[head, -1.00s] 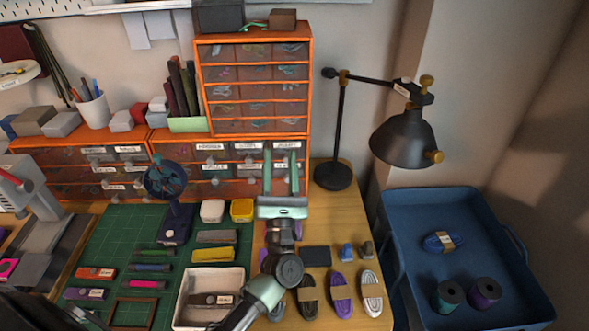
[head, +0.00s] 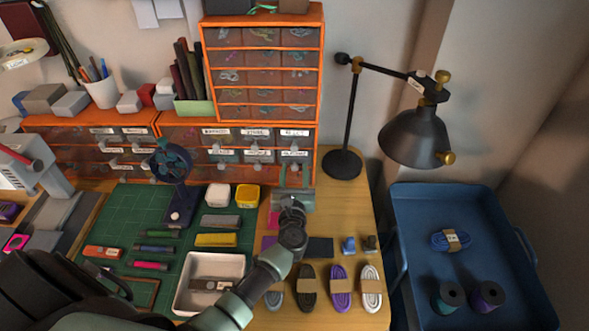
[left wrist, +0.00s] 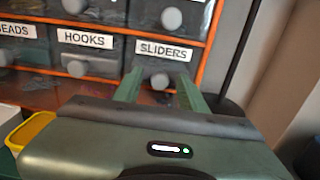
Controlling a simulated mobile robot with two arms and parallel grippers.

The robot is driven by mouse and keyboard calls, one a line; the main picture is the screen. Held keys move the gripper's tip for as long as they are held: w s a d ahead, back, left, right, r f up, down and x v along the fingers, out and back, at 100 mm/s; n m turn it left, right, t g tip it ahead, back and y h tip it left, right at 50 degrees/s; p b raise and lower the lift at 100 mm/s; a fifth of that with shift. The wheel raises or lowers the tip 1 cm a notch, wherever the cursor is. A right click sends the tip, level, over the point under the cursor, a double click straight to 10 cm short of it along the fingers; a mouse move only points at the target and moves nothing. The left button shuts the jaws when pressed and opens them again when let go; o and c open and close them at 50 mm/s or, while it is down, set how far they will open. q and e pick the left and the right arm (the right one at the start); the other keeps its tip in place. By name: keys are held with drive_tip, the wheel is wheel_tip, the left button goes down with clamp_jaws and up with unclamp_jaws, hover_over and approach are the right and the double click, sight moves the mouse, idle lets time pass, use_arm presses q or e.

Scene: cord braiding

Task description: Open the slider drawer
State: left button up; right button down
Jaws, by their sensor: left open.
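The slider drawer (head: 294,154) is the bottom right drawer of the orange cabinet in the head view. In the left wrist view, its SLIDERS label (left wrist: 164,50) is above a grey round knob (left wrist: 158,78). My left gripper (head: 293,177) is open in front of this drawer, its green fingers pointing at the cabinet. In the left wrist view, the fingertips (left wrist: 158,82) are on either side of the knob. I cannot tell whether they touch it. The drawer looks shut; its lower front is partly hidden by the gripper. My right gripper is not in view.
The HOOKS drawer (left wrist: 88,55) is left of the slider drawer. A yellow box (head: 247,196) and a white box (head: 218,194) stand left of my gripper. A black lamp (head: 342,163) stands to the right. A blue tray (head: 470,205) is farther right.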

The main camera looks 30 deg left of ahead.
use_arm(q)
drive_tip(key=shift+w+a, duration=0.15)
clamp_jaws()
idle(1.4)
